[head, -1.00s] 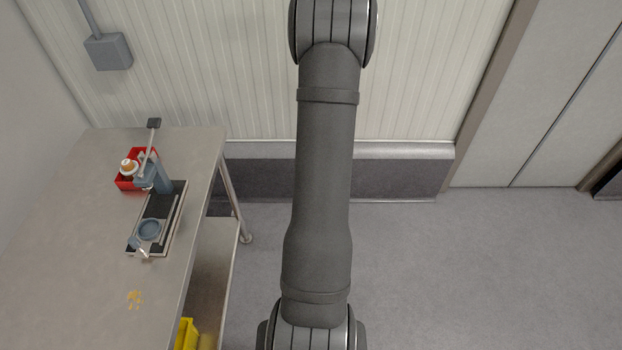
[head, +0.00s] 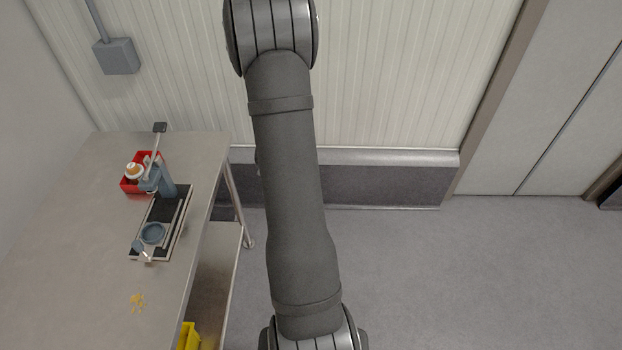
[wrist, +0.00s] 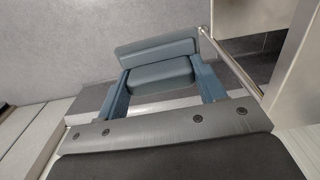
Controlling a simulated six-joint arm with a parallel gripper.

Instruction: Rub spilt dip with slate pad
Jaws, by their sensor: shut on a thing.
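The spilt dip (head: 137,301) is a small yellow-orange patch of specks on the metal table (head: 75,225), in the head view at lower left. The slate pad (wrist: 155,49) is a blue-grey block in the wrist view. My gripper (wrist: 161,80) is shut on it, with a blue finger on either side. The pad is in the air, with floor and wall behind it. The gripper and pad do not show in the head view, where only my arm links appear.
A device with a black base and an upright lever (head: 158,222) stands on the table beyond the spill. A red bin (head: 134,186) holding a white and orange item is behind it. A yellow object (head: 187,336) sits on the lower shelf. The floor to the right is clear.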

